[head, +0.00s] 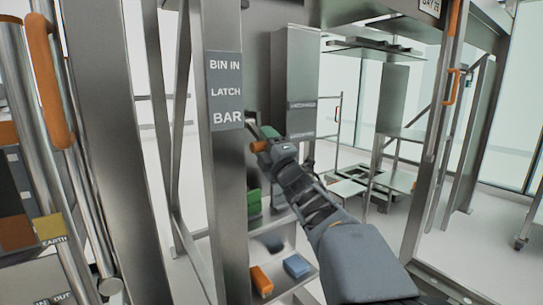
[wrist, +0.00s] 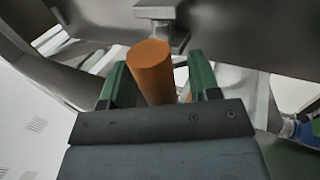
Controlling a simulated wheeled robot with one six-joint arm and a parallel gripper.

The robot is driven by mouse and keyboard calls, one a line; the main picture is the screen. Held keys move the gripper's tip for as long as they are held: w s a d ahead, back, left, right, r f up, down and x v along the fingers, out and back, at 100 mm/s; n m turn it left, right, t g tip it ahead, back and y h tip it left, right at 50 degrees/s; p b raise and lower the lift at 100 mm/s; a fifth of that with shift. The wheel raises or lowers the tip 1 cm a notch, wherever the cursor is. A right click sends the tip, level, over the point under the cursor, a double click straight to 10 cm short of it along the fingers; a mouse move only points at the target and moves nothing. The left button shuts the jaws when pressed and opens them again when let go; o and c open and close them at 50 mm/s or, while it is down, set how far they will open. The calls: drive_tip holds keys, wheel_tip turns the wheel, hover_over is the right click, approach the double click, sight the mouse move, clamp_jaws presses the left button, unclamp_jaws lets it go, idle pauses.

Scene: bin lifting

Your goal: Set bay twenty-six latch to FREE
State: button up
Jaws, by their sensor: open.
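An orange cylindrical latch handle (wrist: 152,66) stands between the two green fingers of my gripper (wrist: 158,78) in the wrist view. The fingers are apart, one on each side of it, and a gap shows on the left; contact on the right is unclear. A grey metal bracket (wrist: 160,14) is just behind the handle. In the head view the orange handle end (head: 259,146) shows beside my gripper (head: 270,136), right of the post. A grey sign (head: 225,90) on the post reads BIN IN, LATCH, BAR. The latch's setting cannot be read.
A lower shelf holds an orange block (head: 262,280) and a blue block (head: 297,266). A green bin (head: 254,201) sits above them. Metal posts stand close on the left, with an orange grip (head: 48,80). A partly cut bay sign (head: 431,5) is at top right. Floor is open beyond.

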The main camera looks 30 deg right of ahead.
drive_tip(key=v, duration=1.3)
drive_tip(key=shift+f, duration=0.15)
drive_tip(key=shift+s, duration=0.15)
